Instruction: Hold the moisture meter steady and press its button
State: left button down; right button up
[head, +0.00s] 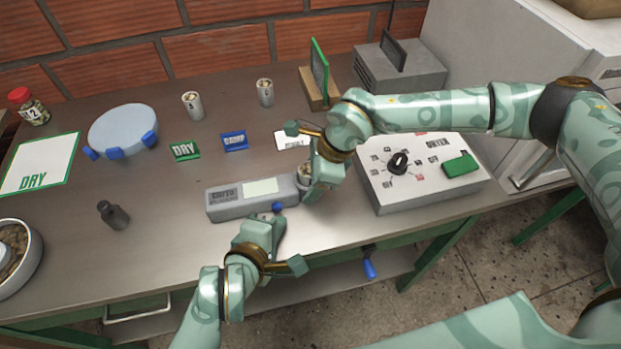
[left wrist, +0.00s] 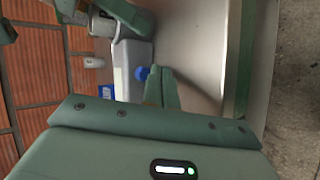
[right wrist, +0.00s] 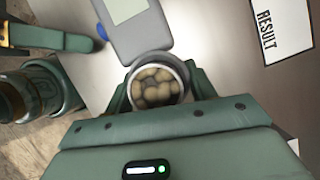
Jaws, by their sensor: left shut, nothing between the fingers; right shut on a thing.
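The grey moisture meter (head: 232,203) lies on the table with a pale screen and a blue button (head: 278,207) on its front side. A round cup of beans (right wrist: 158,82) adjoins its right end; I cannot tell whether they are one piece. My right gripper (head: 309,182) is shut around this cup from the right. My left gripper (head: 279,221) is shut and empty, its tips just in front of the blue button. In the left wrist view the button (left wrist: 141,73) is beside the fingertips; I cannot tell whether they touch.
A control box (head: 410,190) with a black knob and green switch stands right of the meter. The table's front edge is close.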

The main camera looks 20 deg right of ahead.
aim_at(283, 259)
pick_arm(q)
jog(key=shift+w, duration=0.3)
jog(key=shift+w, duration=0.55)
dwell(0.6)
jog(key=shift+s, duration=1)
jog(key=shift+s, duration=0.1)
jog(key=shift+s, duration=2.95)
pick_arm(e)
jog(key=o, duration=1.3)
jog(key=v, duration=1.2)
